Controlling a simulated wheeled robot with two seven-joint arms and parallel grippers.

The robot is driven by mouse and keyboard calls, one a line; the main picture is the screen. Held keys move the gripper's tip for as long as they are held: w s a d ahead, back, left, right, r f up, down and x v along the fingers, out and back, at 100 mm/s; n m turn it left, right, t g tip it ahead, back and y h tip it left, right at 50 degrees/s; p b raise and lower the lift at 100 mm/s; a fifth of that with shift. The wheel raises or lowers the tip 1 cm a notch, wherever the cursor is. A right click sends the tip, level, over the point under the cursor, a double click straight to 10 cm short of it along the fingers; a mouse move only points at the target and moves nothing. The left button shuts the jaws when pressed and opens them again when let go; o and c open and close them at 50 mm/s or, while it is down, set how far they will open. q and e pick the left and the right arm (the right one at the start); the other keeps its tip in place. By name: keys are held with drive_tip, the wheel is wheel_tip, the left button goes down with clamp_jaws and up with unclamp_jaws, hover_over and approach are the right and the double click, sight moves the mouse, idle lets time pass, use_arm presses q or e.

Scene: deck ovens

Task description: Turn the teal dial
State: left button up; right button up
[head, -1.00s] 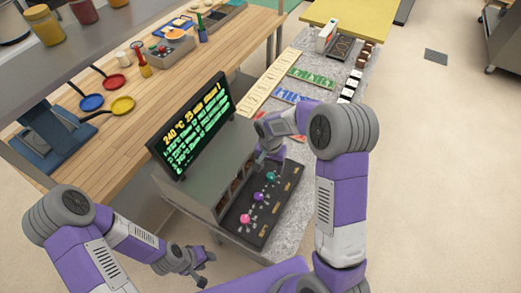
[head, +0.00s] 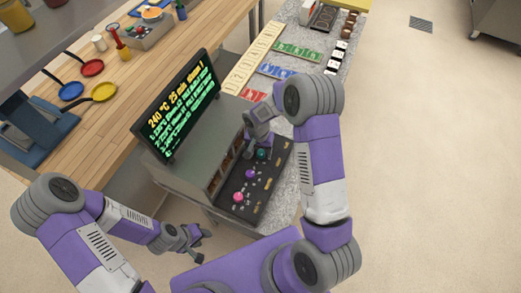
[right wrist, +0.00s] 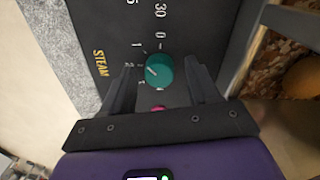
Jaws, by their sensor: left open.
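The teal dial (head: 262,154) is the farthest of three dials on the oven's black control panel (head: 273,176). In the right wrist view the teal dial (right wrist: 159,70) has numbers around it and the word STEAM beside it. My right gripper (head: 260,143) is above the teal dial and partly covers it in the head view. In the right wrist view its fingers (right wrist: 160,82) are apart, one on each side of the dial, with a gap on both sides. My left gripper (head: 192,241) is open and empty, low beside the oven.
The purple dial (head: 250,174) and pink dial (head: 238,197) are nearer on the same panel. A screen (head: 180,103) with green and yellow text stands on the oven. Pans (head: 104,91) lie on the wooden counter. Coloured items (head: 297,50) lie on the stone top behind.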

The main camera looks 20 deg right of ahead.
drive_tip(key=c, duration=1)
drive_tip(key=shift+n, duration=0.3)
drive_tip(key=n+b, duration=0.1)
drive_tip(key=n, duration=0.2)
drive_tip(key=shift+b, duration=0.4)
drive_tip(key=n+b, duration=0.1)
drive_tip(key=n, duration=0.4)
drive_tip(key=o, duration=1)
drive_tip(key=shift+o, duration=0.2)
